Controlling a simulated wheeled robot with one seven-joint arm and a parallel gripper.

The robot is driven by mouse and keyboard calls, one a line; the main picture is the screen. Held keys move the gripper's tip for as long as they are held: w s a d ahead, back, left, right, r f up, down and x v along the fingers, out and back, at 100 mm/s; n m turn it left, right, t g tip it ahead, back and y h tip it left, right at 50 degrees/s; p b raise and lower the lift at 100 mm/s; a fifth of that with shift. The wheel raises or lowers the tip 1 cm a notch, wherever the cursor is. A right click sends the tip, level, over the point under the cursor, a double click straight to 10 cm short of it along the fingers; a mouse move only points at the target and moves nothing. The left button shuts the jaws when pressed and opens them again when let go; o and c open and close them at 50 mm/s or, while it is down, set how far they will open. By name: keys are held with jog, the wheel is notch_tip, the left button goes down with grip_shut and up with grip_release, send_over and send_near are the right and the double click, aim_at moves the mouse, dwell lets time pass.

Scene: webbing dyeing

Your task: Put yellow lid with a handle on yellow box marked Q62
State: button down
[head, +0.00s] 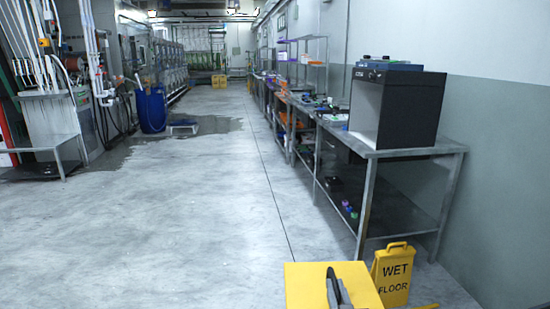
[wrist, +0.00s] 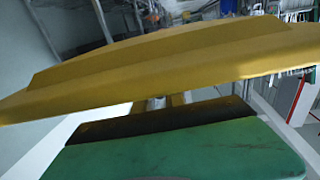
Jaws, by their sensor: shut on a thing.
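The yellow lid (head: 300,285) shows at the bottom of the head view, cut off by the frame edge. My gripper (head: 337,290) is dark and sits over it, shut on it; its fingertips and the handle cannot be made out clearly. In the wrist view the yellow lid (wrist: 170,68) spans the picture at a slant, close to the camera, with a raised step along its upper side. No box marked Q62 can be read in either view. A small yellow object (head: 219,80) stands far down the aisle, too small to identify.
A yellow wet floor sign (head: 392,274) stands just right of the lid. A metal table (head: 410,150) bearing a black cabinet (head: 396,110) lines the right wall. A blue bin (head: 151,109) and dark wet patch (head: 215,125) lie ahead left. The middle floor is clear.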

jog(key=s+r+p, duration=0.2)
jog(key=r+p, duration=0.7)
jog(key=r, duration=0.2)
jog(key=s+r+p, duration=0.2)
jog(key=r+p, duration=0.8)
jog(key=r, duration=0.1)
jog(key=shift+d+r, duration=0.25)
jog(key=shift+r, duration=0.15)
jog(key=shift+s+r, duration=0.1)
jog(key=shift+a, duration=0.15)
